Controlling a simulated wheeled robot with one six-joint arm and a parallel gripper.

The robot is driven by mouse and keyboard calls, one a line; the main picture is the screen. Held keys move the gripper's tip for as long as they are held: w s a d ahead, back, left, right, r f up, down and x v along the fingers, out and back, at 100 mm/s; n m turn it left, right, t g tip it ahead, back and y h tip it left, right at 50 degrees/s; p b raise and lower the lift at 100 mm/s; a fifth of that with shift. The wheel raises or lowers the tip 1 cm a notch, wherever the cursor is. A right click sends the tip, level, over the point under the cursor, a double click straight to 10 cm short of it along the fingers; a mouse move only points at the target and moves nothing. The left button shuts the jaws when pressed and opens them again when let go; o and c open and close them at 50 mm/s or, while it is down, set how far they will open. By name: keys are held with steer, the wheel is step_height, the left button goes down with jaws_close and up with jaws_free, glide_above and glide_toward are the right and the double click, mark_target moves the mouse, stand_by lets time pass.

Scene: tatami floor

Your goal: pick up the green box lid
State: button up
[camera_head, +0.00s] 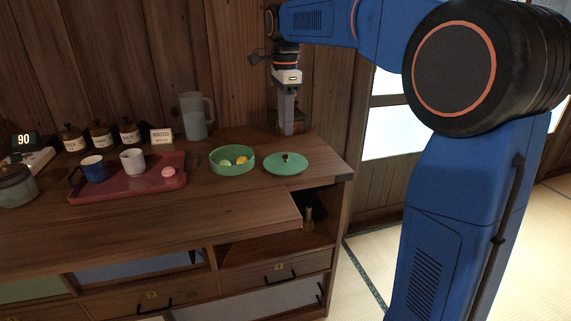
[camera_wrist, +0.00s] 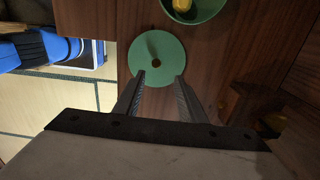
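The green box lid (camera_head: 286,163) is a flat round disc with a small dark knob. It lies on the wooden cabinet top near the right end, just right of the open green box (camera_head: 232,159). In the wrist view the lid (camera_wrist: 157,59) is ahead of my gripper (camera_wrist: 161,76), with its knob roughly between the two fingertips in the picture. My gripper is open and empty. In the head view my gripper (camera_head: 286,128) points down behind the lid, near the back wall. The box (camera_wrist: 193,8) shows partly at the top of the wrist view, with a yellow item inside.
A red tray (camera_head: 128,196) with a blue mug (camera_head: 94,168), a white mug (camera_head: 133,161) and a pink item (camera_head: 169,172) stands left. The cabinet's right edge is close to the lid.

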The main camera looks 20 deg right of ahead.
mark_target(286, 155)
step_height(286, 155, down, 4)
steer(key=shift+r, duration=0.1)
steer(key=shift+s+a+f, duration=0.1)
steer(key=shift+s+f, duration=0.1)
steer(key=shift+f, duration=1.15)
steer(key=shift+s+f, duration=0.2)
steer(key=shift+f, duration=1.1)
jaws_close()
